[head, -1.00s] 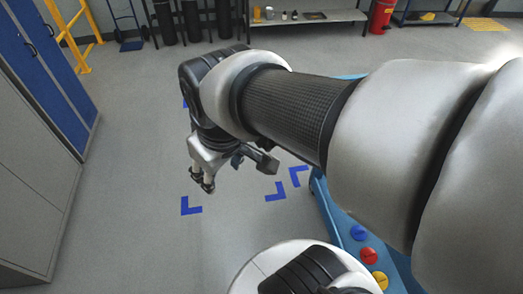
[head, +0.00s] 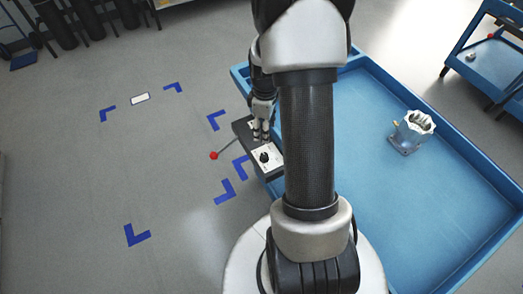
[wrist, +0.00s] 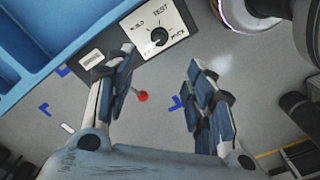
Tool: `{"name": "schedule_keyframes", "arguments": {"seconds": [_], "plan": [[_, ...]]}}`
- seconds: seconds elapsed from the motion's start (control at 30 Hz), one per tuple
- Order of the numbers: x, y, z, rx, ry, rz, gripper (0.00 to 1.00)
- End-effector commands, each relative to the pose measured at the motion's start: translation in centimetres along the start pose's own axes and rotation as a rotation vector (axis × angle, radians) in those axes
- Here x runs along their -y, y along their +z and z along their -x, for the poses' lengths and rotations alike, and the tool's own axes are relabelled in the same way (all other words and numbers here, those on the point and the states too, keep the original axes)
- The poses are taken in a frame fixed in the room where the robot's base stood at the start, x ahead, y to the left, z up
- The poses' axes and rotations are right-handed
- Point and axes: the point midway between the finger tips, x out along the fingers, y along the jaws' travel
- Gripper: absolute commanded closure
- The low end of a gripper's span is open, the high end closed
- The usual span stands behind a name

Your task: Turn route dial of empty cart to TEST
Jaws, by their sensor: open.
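The route dial (head: 264,157) is a black knob on a white plate on a dark box at the blue cart's (head: 445,235) left edge. In the wrist view the dial (wrist: 158,37) shows near the top, with TEST printed above it and other labels on either side. I cannot tell which label its pointer marks. My gripper (head: 261,135) is over the box, close to the dial. In the wrist view my gripper (wrist: 160,58) is open and empty, its fingers apart below the plate. The cart's tray holds a machined housing (head: 413,128) on its right side.
A lever with a red ball (head: 214,155) sticks out left from the box; the ball also shows between my fingers in the wrist view (wrist: 143,96). Blue corner marks (head: 136,235) lie on the open floor at left. Another blue cart (head: 462,55) stands at the upper right.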

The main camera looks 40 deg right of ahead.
Motion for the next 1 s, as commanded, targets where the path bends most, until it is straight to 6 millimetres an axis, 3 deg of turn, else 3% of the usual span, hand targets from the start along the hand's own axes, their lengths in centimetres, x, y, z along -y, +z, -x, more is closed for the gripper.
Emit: {"name": "schedule_keyframes", "arguments": {"seconds": [0.3, 0.6, 0.8, 1.0], "plan": [[0.2, 0.0, -7.4, 0.002, -0.004, -0.001, 0.51], [0.1, 0.0, -13.2, 0.001, -0.003, -0.001, 0.51], [0.1, 0.0, -15.0, 0.001, -0.002, -0.001, 0.51], [0.1, 0.0, -15.3, 0.000, 0.000, -0.001, 0.51]]}}
